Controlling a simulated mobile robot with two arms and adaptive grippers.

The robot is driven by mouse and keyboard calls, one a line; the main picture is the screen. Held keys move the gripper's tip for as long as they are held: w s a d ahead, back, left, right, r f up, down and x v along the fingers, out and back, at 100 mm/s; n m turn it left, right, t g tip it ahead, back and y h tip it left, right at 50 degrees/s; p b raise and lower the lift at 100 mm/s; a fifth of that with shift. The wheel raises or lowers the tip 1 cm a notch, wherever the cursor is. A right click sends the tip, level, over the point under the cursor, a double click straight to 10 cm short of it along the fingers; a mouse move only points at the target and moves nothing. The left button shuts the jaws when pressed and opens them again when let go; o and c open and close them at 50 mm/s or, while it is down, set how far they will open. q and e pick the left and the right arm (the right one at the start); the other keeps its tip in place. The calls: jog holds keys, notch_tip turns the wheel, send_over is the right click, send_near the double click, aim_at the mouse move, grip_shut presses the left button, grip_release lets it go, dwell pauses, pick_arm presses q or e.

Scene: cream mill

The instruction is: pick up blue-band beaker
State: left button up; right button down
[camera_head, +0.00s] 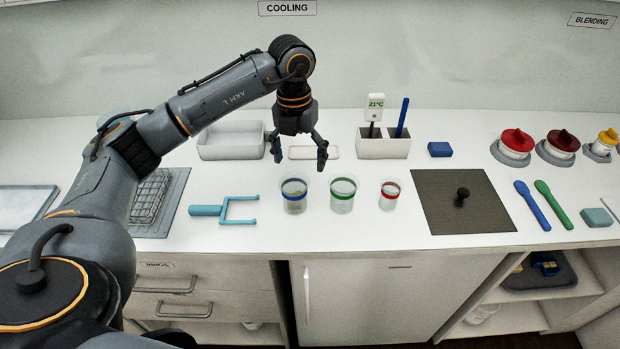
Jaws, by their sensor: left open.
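The blue-band beaker (294,196) stands upright on the white counter, the leftmost of three clear beakers. It seems to hold a little pale content at the bottom. My left gripper (298,161) is open and points down, above and behind the blue-band beaker in the picture. Its fingers are apart with nothing between them, and they do not touch the beaker. My right gripper is not in view.
The green-band beaker (343,196) and red-band beaker (389,195) stand to the right. A blue two-pronged tool (224,209) lies to the left. A white tray (231,141) and a holder with a thermometer (383,146) stand behind. A dark plate (462,202) lies further right.

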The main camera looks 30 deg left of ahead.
aim_at(294, 198)
pick_arm(q)
jog(key=f, duration=0.2)
jog(key=s+f+p, duration=0.1)
jog(key=f, duration=0.1)
jog(key=a+f+p, duration=0.1)
jog(key=f, duration=0.1)
jog(key=shift+s+f, duration=0.15)
jog(key=shift+s, duration=0.05)
jog(key=shift+w+f, duration=0.2)
jog(key=shift+f, duration=0.9)
notch_tip(294, 198, down, 4)
jog(key=shift+r+p, duration=0.25)
jog(key=shift+p, duration=0.45)
jog(key=shift+f, duration=0.4)
jog(key=shift+c, duration=0.4)
jog(key=c, duration=0.8)
jog(key=shift+s, duration=0.1)
jog(key=shift+c, duration=0.3)
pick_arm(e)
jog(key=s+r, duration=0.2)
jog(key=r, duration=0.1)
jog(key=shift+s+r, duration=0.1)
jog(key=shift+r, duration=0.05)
